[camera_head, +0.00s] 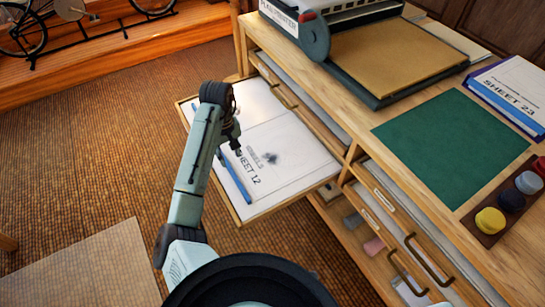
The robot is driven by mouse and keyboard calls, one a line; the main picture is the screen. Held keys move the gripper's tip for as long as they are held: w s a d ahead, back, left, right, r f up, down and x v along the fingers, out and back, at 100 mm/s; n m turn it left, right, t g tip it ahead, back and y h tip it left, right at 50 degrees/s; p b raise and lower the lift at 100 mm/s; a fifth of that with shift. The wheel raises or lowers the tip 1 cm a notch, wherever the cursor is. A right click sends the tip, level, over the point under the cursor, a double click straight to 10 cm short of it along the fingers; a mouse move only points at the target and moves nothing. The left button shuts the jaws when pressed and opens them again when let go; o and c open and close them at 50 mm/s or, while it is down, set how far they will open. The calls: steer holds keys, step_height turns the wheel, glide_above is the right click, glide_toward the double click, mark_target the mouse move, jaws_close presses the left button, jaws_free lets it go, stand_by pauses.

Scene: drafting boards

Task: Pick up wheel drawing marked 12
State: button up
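The wheel drawing (290,150) is a white sheet lying flat in a pulled-out wooden drawer (327,181). Its print reads "WHEELS" and "SHEET 12", with a small dark blurred patch near its middle. My gripper (238,151) is over the left part of the sheet, pointing down. The gripper is small and dark here, and my arm partly hides it. I cannot tell whether its fingers are open or whether it touches the paper.
A blue strip (236,178) lies along the sheet's left side. The wooden cabinet (345,127) stands right of the drawer. On top are a large plate machine (310,36), a green mat (450,147), a "SHEET 23" stack (515,85) and coloured pots (490,221). Floor left of the drawer is clear.

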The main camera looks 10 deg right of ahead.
steer(key=b, duration=0.2)
glide_above(233, 173)
steer(key=f, duration=0.5)
steer(key=shift+s+f, duration=0.1)
steer(key=shift+s, duration=0.15)
steer(key=shift+w+f+p, duration=0.15)
steer(key=shift+f+p, duration=0.75)
steer(key=shift+f, duration=1.9)
steer(key=shift+c, duration=0.2)
jaws_close()
